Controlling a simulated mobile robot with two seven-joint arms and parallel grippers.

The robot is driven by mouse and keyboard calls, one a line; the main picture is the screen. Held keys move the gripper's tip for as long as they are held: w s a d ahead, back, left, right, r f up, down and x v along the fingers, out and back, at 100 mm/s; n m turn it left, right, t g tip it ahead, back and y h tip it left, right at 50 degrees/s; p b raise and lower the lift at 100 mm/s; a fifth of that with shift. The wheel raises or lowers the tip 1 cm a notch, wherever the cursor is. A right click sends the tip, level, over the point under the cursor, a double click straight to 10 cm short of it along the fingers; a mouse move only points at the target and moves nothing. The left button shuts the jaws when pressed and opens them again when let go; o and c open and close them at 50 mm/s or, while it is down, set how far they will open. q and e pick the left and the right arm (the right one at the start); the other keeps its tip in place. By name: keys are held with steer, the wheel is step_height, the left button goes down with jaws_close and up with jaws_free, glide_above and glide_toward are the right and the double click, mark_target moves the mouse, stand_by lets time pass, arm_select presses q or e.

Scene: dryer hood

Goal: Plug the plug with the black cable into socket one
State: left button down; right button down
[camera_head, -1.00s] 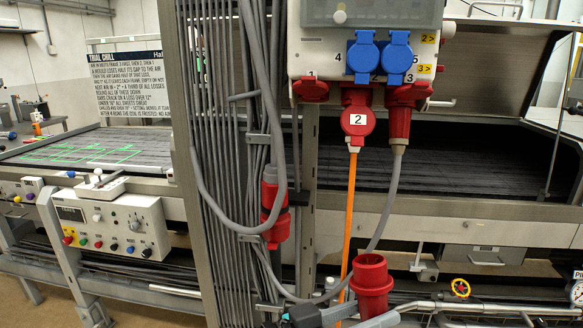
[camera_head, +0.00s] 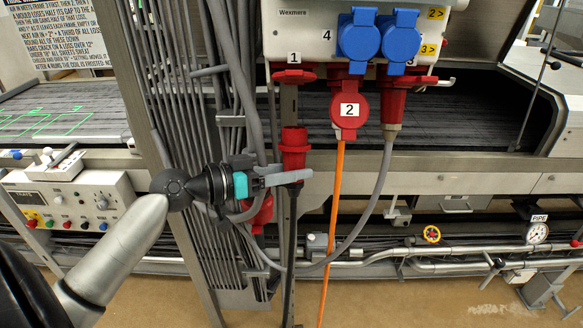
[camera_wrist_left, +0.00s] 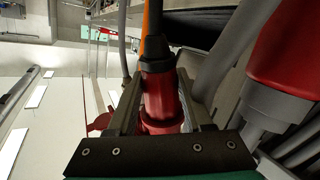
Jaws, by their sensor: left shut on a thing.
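My left gripper (camera_head: 285,178) is shut on the red plug (camera_head: 294,147), around its lower part. The plug is upright, mouth up, and its black cable (camera_head: 290,235) hangs straight down. Socket one (camera_head: 294,75), red and labelled 1, is on the underside of the grey socket box (camera_head: 290,35). The plug is right below it with a clear gap between them. In the left wrist view the red plug (camera_wrist_left: 160,88) sits between both fingers, with the start of the black cable (camera_wrist_left: 154,47) visible. My right gripper is not in view.
Right of socket one, a red plug with an orange cable (camera_head: 337,210) hangs at socket 2 (camera_head: 348,108), and another red plug (camera_head: 392,104) has a grey cable. Two blue covers (camera_head: 380,38) stand above. Grey vertical cables (camera_head: 190,130) run close behind my gripper.

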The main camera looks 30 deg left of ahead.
mark_target(291, 127)
arm_select(q)
steer(key=shift+w+a+r+p, duration=0.15)
steer(key=shift+w+r+p, duration=0.05)
steer(key=shift+r+p, duration=0.45)
steer(key=shift+w+a+r+p, duration=0.1)
steer(key=shift+w+r+p, duration=0.15)
steer(key=shift+r+p, duration=0.4)
steer(key=shift+w+a+r+p, duration=0.2)
steer(key=shift+r+p, duration=0.15)
steer(key=shift+r, duration=0.5)
steer(key=shift+w+a+r+p, duration=0.1)
steer(key=shift+w+r+p, duration=0.2)
steer(key=shift+r, duration=0.35)
steer(key=shift+w+a+r+p, duration=0.1)
steer(key=shift+r+p, duration=0.3)
steer(key=shift+r, duration=0.2)
steer(key=shift+b, duration=0.45)
steer(key=shift+w+a+r+p, duration=0.15)
steer(key=shift+r+p, duration=0.15)
steer(key=shift+r, duration=0.2)
steer(key=shift+w+a+r+p, duration=0.1)
steer(key=shift+r+p, duration=0.15)
steer(key=shift+r, duration=0.2)
steer(key=shift+w+a+r+p, duration=0.15)
steer(key=shift+r+p, duration=0.1)
steer(key=shift+r, duration=0.25)
steer(key=shift+w+r+p, duration=0.15)
steer(key=shift+r+p, duration=0.1)
steer(key=shift+r, duration=0.25)
